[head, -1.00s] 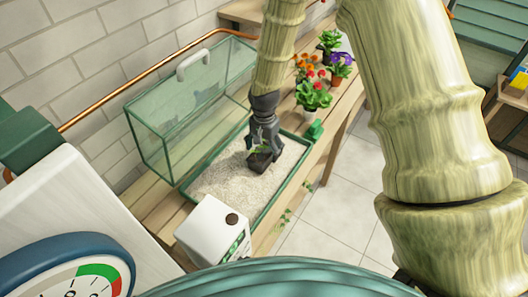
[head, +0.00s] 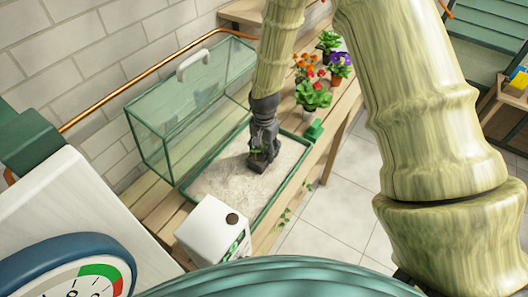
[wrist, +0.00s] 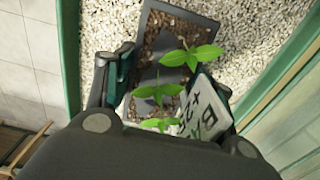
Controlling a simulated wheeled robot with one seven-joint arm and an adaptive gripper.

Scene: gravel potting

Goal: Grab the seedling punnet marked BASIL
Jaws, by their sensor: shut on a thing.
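A dark punnet (head: 257,166) with brown soil and green seedlings is at the gravel bed in the head view. In the wrist view the punnet (wrist: 152,40) shows several leafy seedlings. I cannot tell whether the punnet's base touches the gravel.
The gravel tray (head: 281,196) has a green rim and sits on a wooden bench. A glass cover (head: 165,150) with a white handle stands open behind it. A white box (head: 212,228) stands at the near end. Potted flowers, including a red one (head: 313,95), stand beyond.

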